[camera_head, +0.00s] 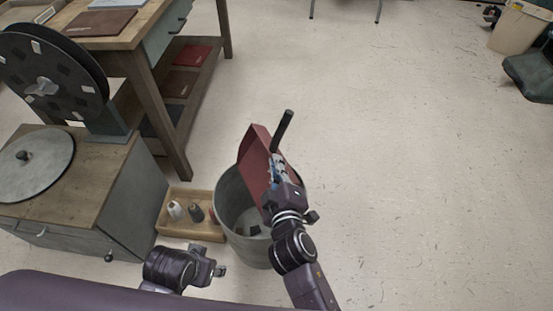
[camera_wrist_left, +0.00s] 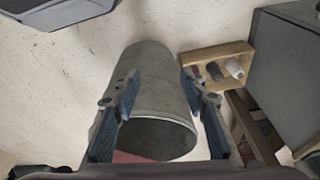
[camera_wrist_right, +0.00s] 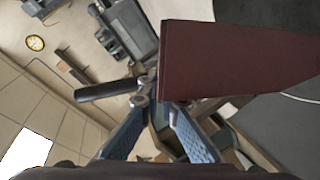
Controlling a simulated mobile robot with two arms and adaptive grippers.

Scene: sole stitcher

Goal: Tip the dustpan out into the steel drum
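The red dustpan (camera_head: 257,160) with a black handle (camera_head: 284,131) is tilted steeply over the right side of the steel drum (camera_head: 238,205). My right gripper (camera_head: 279,178) is shut on the dustpan near the base of its handle; the red pan also fills the upper right of the right wrist view (camera_wrist_right: 230,62). Some dark and light scraps (camera_head: 250,230) lie inside the drum. My left gripper (camera_head: 218,271) is open and empty beside the drum's near left side. The left wrist view shows the drum (camera_wrist_left: 160,90) beyond its spread fingers.
A wooden tray (camera_head: 190,232) with thread spools stands left of the drum. A grey cabinet (camera_head: 130,205) and a wooden workbench (camera_head: 150,75) are farther left. The floor (camera_head: 420,180) to the right is clear.

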